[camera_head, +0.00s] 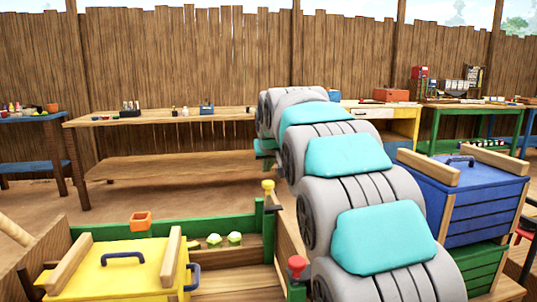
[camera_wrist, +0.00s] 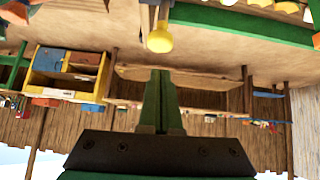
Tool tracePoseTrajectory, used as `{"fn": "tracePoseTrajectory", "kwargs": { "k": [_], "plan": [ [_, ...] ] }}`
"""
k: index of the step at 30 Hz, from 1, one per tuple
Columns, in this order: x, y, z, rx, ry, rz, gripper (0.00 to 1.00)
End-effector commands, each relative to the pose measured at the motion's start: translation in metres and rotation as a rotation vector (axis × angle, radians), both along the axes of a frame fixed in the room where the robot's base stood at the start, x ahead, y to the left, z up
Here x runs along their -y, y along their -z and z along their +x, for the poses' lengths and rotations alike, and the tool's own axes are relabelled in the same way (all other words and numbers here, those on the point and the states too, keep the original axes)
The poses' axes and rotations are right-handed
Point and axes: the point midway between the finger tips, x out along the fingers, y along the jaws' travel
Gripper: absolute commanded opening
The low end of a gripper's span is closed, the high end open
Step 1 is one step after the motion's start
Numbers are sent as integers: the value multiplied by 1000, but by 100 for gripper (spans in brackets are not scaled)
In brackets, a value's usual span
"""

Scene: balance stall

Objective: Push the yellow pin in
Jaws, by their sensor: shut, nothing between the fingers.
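The yellow pin (camera_head: 268,187) stands at the far right corner of the green-edged wooden bin in the head view, its round knob on top. In the wrist view, which looks upside down, the yellow pin (camera_wrist: 159,39) shows at the top centre beside a wooden board. My gripper (camera_wrist: 160,73) has its dark green fingers together and empty. Their tips point toward the yellow knob, with a small gap between in that picture. In the head view my arm hides most of the gripper.
A red-topped pin (camera_head: 297,263) stands nearer, by my arm. The bin (camera_head: 215,226) holds several pale green pieces. A blue crate (camera_head: 470,205) stands right. A long wooden table (camera_head: 160,118) lies beyond.

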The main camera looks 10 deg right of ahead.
Motion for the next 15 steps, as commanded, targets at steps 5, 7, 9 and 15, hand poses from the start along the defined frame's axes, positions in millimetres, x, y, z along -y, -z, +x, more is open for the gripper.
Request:
{"fn": "tracePoseTrajectory", "kwargs": {
  "k": [5,7,9,15],
  "plan": [
    [1,17,-2,-1,0,0,0],
    [1,21,-1,1,0,0,0],
    [1,25,-1,2,0,0,0],
    [1,28,-1,2,0,0,0]
  ]
}}
